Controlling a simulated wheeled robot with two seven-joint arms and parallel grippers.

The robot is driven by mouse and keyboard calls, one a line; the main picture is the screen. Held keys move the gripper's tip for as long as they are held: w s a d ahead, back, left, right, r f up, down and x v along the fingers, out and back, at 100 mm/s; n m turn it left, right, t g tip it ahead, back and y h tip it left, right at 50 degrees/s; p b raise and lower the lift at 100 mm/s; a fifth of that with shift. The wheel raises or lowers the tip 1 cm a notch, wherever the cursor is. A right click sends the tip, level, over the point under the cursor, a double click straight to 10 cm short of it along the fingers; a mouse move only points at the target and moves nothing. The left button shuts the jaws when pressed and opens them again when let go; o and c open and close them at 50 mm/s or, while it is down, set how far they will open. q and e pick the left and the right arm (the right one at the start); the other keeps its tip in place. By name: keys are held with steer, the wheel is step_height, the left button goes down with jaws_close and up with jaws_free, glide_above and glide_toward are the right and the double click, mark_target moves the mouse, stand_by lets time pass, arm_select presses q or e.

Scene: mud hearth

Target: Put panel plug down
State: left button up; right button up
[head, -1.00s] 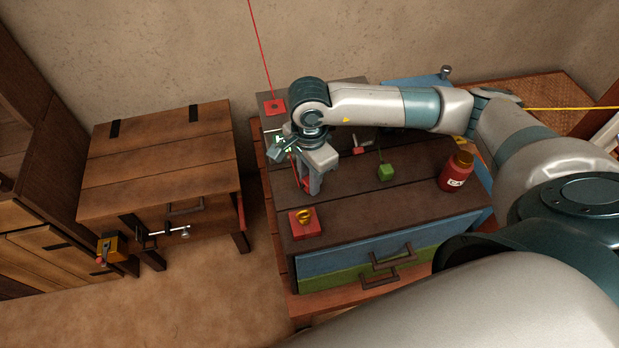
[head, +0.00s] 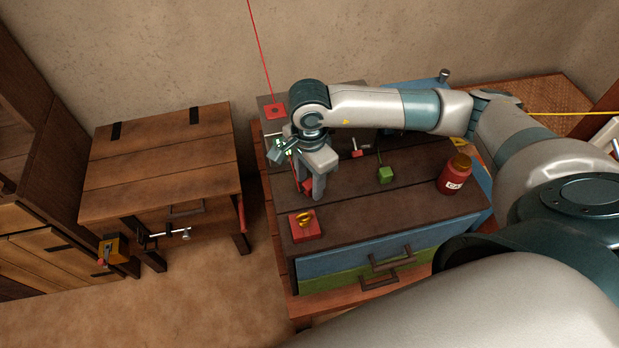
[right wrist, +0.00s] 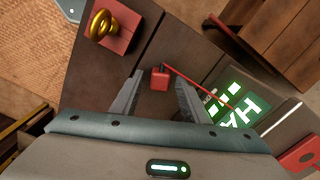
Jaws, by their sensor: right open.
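The panel plug, taken to be the small red block (right wrist: 159,79) with a red cord, is between the finger tips of my right gripper (right wrist: 158,92) in the right wrist view. In the head view the red plug (head: 308,186) shows partly behind the fingers of the same gripper (head: 312,188), low over the dark chest top (head: 355,205). The jaws are open, with a finger on each side of the plug. The plug appears to rest on the chest top. Its cord runs off towards the lit green panel (right wrist: 236,106). My left gripper is not in view.
A red block with a yellow ring (head: 305,223) stands near the front. A green plug (head: 385,174), a red-and-grey lever (head: 357,153) and a red jar (head: 455,175) stand to the right. A red socket block (head: 275,111) is at the back. The front middle is clear.

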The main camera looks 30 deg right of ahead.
mark_target(309, 184)
steer(key=shift+w+r+b, duration=0.1)
steer(key=shift+r+b, duration=0.2)
steer(key=shift+r, duration=0.25)
step_height(309, 184, up, 11)
steer(key=b, duration=0.3)
steer(key=shift+r, duration=0.15)
steer(key=shift+r, duration=0.1)
